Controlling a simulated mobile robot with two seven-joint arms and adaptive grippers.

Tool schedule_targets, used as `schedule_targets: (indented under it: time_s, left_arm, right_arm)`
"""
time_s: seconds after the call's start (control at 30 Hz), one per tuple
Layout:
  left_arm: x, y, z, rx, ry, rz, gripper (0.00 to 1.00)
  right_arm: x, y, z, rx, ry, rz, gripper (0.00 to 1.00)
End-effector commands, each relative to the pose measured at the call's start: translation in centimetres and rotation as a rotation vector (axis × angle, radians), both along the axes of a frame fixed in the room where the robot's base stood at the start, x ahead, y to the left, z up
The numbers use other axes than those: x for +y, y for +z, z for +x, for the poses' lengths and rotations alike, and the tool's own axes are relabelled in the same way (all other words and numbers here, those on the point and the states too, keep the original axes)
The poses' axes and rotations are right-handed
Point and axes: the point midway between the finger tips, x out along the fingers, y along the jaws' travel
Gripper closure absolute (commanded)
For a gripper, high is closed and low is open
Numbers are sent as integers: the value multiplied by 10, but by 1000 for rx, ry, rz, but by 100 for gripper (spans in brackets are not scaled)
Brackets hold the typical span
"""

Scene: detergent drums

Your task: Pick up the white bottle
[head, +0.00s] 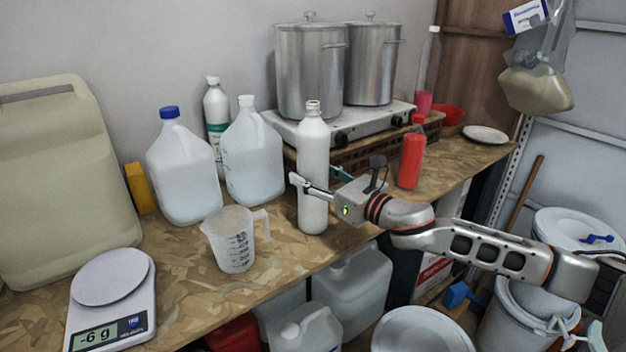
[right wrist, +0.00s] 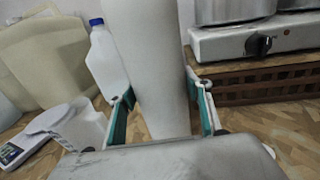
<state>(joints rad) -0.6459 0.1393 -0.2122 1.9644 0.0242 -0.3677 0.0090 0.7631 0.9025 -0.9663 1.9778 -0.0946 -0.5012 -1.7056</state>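The white bottle (head: 313,150) stands upright on the wooden worktop near its front edge, with no cap visible. My right gripper (head: 318,178) reaches in from the right at about the bottle's mid-height. One finger passes in front of the bottle; the other is partly hidden behind it. In the right wrist view the white bottle (right wrist: 160,70) rises between the two fingers of the right gripper (right wrist: 162,108), which are spread on either side. Narrow gaps seem to show beside the bottle, so the gripper looks open around it. My left gripper is out of view.
Two large jugs (head: 183,170) (head: 252,155) and a measuring jug (head: 234,240) stand left of the bottle. A stove (head: 345,130) with two steel pots is behind it. A red bottle (head: 411,155) stands to the right. A scale (head: 112,295) is at front left.

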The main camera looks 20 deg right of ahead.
Motion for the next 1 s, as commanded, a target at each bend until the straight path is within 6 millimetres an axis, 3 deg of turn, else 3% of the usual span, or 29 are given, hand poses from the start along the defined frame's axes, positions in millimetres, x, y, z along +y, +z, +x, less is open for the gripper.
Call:
schedule_targets:
  time_s: [0.07,0.47,0.67,1.0]
  left_arm:
    - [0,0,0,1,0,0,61]
    - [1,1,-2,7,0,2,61]
    - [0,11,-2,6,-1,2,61]
    - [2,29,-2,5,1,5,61]
  right_arm:
    - [0,0,0,0,0,0,100]
    - [-1,17,1,-9,0,2,100]
    - [0,55,0,-14,0,1,100]
    - [0,139,0,-13,0,0,100]
